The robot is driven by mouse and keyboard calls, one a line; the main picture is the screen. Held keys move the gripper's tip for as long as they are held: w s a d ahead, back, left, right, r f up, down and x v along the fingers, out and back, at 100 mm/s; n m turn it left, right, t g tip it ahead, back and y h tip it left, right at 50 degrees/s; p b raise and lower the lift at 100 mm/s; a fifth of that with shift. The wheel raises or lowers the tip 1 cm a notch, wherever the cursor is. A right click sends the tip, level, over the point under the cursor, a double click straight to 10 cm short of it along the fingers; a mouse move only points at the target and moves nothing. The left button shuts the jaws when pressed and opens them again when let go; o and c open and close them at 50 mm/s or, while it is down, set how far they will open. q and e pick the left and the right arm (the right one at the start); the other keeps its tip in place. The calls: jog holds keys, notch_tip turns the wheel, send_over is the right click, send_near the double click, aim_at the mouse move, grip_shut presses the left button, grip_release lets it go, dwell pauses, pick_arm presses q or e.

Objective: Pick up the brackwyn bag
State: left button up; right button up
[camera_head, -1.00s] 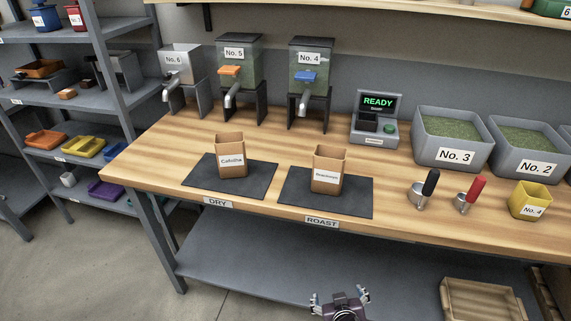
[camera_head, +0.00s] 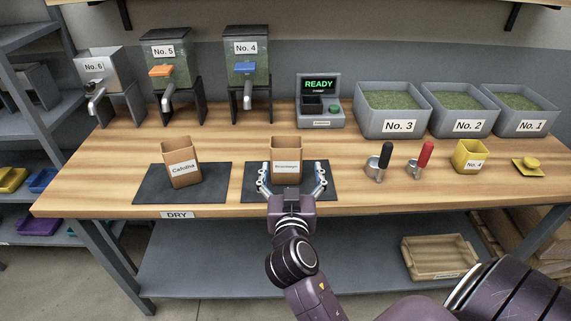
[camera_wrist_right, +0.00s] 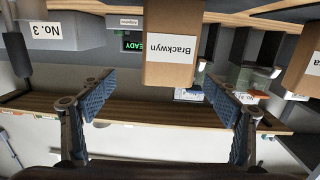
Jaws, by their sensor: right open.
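The brackwyn bag (camera_head: 286,153) is an open-topped brown paper bag with a white label, standing upright on the right-hand dark mat (camera_head: 329,191). Its label reads Brackwyn, upside down, in the right wrist view (camera_wrist_right: 171,46). My right gripper (camera_head: 292,180) is open at the near side of the bag, with a finger towards each side of it. In the right wrist view its blue-padded fingers (camera_wrist_right: 158,100) are spread wider than the bag, with clear gaps on both sides. The gripper hides the bag's bottom front in the head view. My left gripper is not in view.
A second brown bag labelled Calinlha (camera_head: 181,163) stands on the left mat (camera_head: 146,190). A black-handled scoop (camera_head: 378,164), a red-handled scoop (camera_head: 421,161) and a yellow cup (camera_head: 468,157) are to the right. The READY machine (camera_head: 320,101) stands behind.

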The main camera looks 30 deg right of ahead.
aim_at(286, 143)
jog(key=shift+w+r+t+p, duration=0.3)
jog(key=shift+w+r+t, duration=0.1)
jog(key=shift+w+r, duration=0.8)
jog(key=p+x, duration=0.2)
jog(key=x, duration=0.4)
jog(key=shift+d, duration=0.1)
jog(key=shift+w+d+f, duration=0.2)
jog(key=shift+c, duration=0.3)
jog(key=c, duration=1.3)
